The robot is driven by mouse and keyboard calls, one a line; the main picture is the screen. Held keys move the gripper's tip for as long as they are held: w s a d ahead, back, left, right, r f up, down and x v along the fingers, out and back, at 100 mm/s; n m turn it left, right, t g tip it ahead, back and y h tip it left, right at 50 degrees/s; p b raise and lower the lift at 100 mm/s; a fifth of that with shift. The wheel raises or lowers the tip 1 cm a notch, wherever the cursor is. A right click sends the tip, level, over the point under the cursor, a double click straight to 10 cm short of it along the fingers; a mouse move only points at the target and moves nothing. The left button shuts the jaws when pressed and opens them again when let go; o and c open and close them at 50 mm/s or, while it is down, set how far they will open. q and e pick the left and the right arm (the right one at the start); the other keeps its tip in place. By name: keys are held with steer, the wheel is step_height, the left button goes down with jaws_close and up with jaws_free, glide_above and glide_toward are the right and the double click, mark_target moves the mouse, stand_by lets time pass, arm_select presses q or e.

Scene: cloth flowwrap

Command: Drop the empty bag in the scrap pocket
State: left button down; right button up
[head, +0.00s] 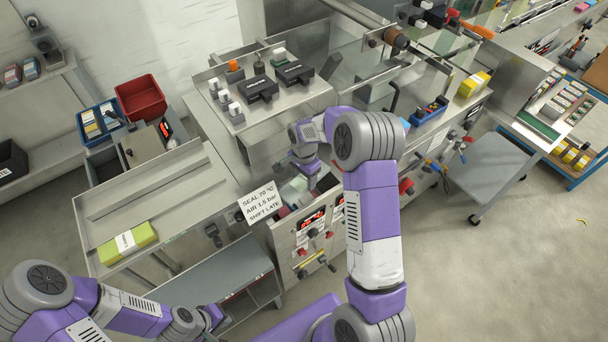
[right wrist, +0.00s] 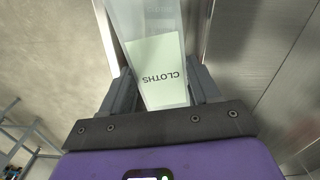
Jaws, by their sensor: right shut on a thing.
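A clear bag (right wrist: 165,50) with a pale panel marked "CLOTHS" is between the fingers of my right gripper (right wrist: 163,88) in the right wrist view. The gripper is shut on it, and the bag extends away from the fingers. In the head view my right gripper (head: 312,172) is low over the machine's front, partly hidden by my right arm. A pale green patch (head: 292,190) shows beside it; I cannot tell whether it is the bag. My left gripper (head: 213,318) is low at the bottom left, its fingers too small to read. I cannot pick out the scrap pocket.
A sign (head: 259,203) hangs at the machine's front, beside a control panel (head: 310,240) with knobs. A green-yellow pack (head: 127,243) lies on the left steel table (head: 165,195). A red bin (head: 141,98) stands behind it.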

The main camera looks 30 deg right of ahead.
steer(key=shift+f, duration=0.5)
steer(key=o, duration=1.3)
steer(key=shift+c, duration=0.2)
step_height(320, 180, up, 8)
steer(key=shift+f, duration=0.15)
